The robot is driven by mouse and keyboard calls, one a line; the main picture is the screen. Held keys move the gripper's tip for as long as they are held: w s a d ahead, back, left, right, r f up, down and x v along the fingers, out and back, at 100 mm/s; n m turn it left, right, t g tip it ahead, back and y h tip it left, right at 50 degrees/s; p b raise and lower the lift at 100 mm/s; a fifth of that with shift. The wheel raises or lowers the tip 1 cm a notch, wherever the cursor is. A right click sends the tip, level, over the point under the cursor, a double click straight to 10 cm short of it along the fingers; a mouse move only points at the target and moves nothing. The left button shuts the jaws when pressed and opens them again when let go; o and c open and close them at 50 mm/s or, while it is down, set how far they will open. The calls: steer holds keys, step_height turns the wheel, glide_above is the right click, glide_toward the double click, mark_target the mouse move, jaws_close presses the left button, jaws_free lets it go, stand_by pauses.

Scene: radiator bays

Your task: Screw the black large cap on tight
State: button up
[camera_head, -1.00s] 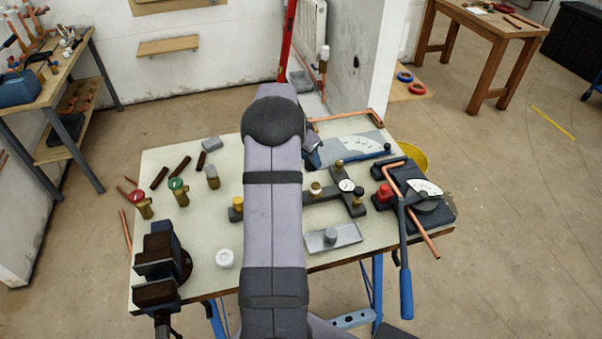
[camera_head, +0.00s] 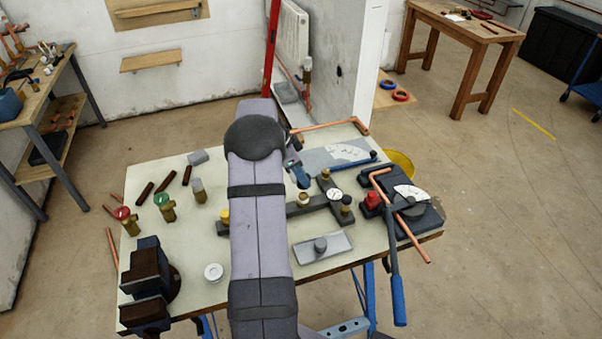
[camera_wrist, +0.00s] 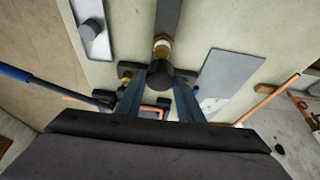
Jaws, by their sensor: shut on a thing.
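A black large cap (camera_wrist: 157,71) sits between the fingertips of my gripper (camera_wrist: 158,80) in the wrist view. My gripper is shut on it. In the head view my gripper (camera_head: 297,171) is above the far side of a dark manifold (camera_head: 277,210); the cap cannot be made out there. The manifold has a middle brass stub (camera_head: 304,200) with a pale top, a white gauge (camera_head: 334,194), and brass fittings at its ends. In the wrist view the middle stub (camera_wrist: 162,47) shows just beyond the cap. The cap hides part of the manifold; I cannot tell whether they touch.
A grey tray with a knob (camera_head: 323,247) lies right of my arm. A pipe bender (camera_head: 408,210) stands at the right edge. A vise (camera_head: 148,285), a white round piece (camera_head: 213,272) and several valves are on the left. A copper pipe (camera_head: 335,124) lies at the back.

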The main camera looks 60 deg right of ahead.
steer(key=shift+f+b, duration=0.65)
steer(key=shift+f, duration=1.1)
steer(key=shift+b, duration=0.55)
steer(key=shift+f+b, duration=1.05)
steer(key=shift+f, duration=0.05)
stand_by(0.5)
steer(key=o, duration=1.2)
steer(key=shift+c, duration=0.2)
steer(key=shift+r, duration=0.1)
steer(key=b+v, duration=0.2)
steer(key=v, duration=0.5)
steer(key=shift+b, duration=0.3)
